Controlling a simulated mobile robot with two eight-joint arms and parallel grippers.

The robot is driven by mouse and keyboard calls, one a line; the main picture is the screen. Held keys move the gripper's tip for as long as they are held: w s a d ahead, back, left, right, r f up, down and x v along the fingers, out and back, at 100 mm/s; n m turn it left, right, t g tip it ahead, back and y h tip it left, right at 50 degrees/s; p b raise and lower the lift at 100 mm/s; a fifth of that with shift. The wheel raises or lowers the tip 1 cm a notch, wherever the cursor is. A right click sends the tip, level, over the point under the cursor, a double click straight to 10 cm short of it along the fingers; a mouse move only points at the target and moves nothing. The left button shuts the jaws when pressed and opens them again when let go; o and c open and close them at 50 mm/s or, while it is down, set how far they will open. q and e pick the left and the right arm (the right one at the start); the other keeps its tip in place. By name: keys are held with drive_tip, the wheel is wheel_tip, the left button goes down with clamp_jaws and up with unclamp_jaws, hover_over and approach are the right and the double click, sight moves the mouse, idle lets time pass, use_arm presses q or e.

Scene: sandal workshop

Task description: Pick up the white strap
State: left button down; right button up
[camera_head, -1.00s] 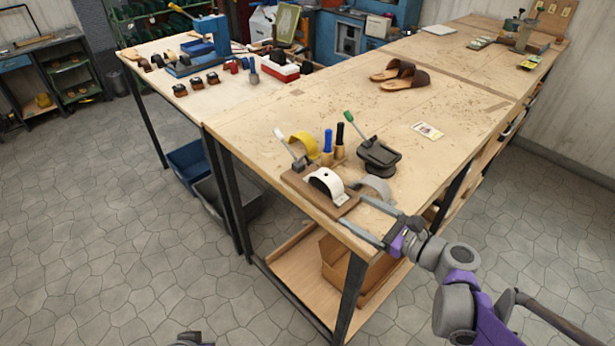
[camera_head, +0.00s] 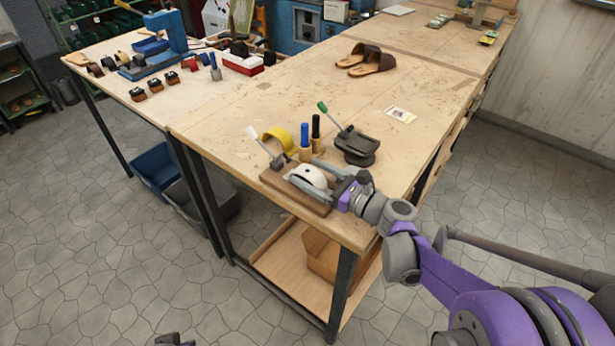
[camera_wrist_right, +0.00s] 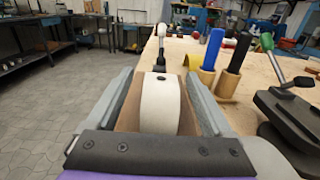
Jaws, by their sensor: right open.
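The white strap (camera_head: 311,176) is a curved band standing as an arch on a brown wooden board (camera_head: 283,189) near the table's front corner. It also shows in the right wrist view (camera_wrist_right: 160,104), with a dark hole near its top. My right gripper (camera_head: 303,171) is open, its two grey fingers along either side of the strap. In the right wrist view the fingers (camera_wrist_right: 158,76) flank the strap with gaps. The strap's near lower end is hidden behind the gripper body. A small dark part, apparently my left gripper (camera_head: 174,340), shows at the bottom edge; its jaws are unclear.
A white-handled clamp (camera_head: 264,145) stands at the board's far end. Beside it are a yellow strap (camera_head: 275,137), a blue-handled tool (camera_head: 305,137), a black-handled tool (camera_head: 316,130) and a dark green-handled press (camera_head: 356,146). Sandals (camera_head: 366,60) lie farther back.

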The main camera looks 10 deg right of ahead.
sight(301, 168)
drive_tip(key=x, duration=0.4)
drive_tip(key=shift+w+a, duration=0.15)
drive_tip(key=shift+w, duration=0.1)
drive_tip(key=shift+s, duration=0.1)
drive_tip(key=shift+c, duration=1)
clamp_jaws()
